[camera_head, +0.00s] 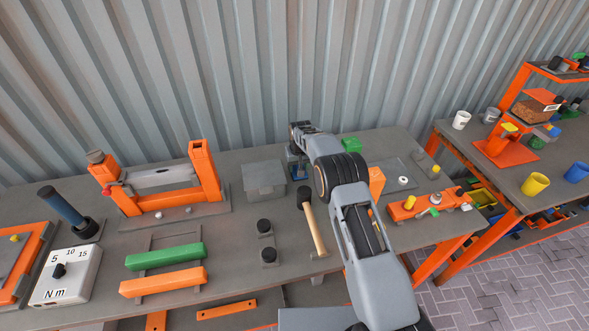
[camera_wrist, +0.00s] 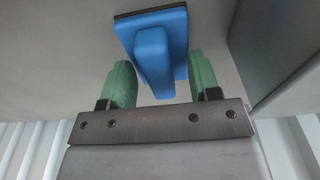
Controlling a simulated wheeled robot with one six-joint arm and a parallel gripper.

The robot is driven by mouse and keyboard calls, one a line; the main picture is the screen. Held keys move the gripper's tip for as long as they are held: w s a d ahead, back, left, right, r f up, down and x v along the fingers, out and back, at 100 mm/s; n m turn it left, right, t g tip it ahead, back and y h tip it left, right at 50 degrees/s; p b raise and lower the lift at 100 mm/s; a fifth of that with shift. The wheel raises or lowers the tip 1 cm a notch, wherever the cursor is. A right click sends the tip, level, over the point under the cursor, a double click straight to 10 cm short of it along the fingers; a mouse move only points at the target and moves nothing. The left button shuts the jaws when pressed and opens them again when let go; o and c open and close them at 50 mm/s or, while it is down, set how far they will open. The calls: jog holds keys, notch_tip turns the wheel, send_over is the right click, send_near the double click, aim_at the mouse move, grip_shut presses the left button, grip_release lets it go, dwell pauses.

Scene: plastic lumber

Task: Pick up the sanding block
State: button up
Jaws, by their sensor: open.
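The sanding block (camera_wrist: 173,25) is blue, with a flat base and a raised blue handle, and lies on the grey bench top in the wrist view. In the camera_head view a small blue part of it (camera_head: 297,170) shows below my wrist, mostly hidden. My gripper (camera_wrist: 162,82) is open, its two green fingertips on either side of the handle's near end. A gap shows on each side, so the fingers do not seem to touch the handle.
A grey box (camera_head: 264,179) stands just left of the block. A hammer (camera_head: 314,224) lies in front, near my arm. A green object (camera_head: 351,144) is behind my arm. An orange frame (camera_head: 204,172) stands farther left. The corrugated wall (camera_head: 250,70) rises behind the bench.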

grip_shut()
dwell(0.6)
jog(key=shift+r, duration=0.1)
jog(key=shift+r, duration=0.25)
jog(key=r, duration=0.1)
jog(key=r+b, duration=0.1)
jog(key=r, duration=0.1)
jog(key=shift+s, duration=0.3)
jog(key=shift+s+d+r+b, duration=0.4)
jog(key=shift+s+r+b, duration=0.35)
jog(key=shift+s+r, duration=1.15)
jog(key=shift+s+d+r+b, duration=0.35)
jog(key=shift+s+r+b, duration=0.65)
jog(key=shift+s, duration=1.5)
jog(key=shift+s+d+r+b, duration=0.4)
jog(key=shift+s+r+b, duration=0.15)
jog(key=shift+s+r, duration=1.4)
jog(key=shift+s+f, duration=0.25)
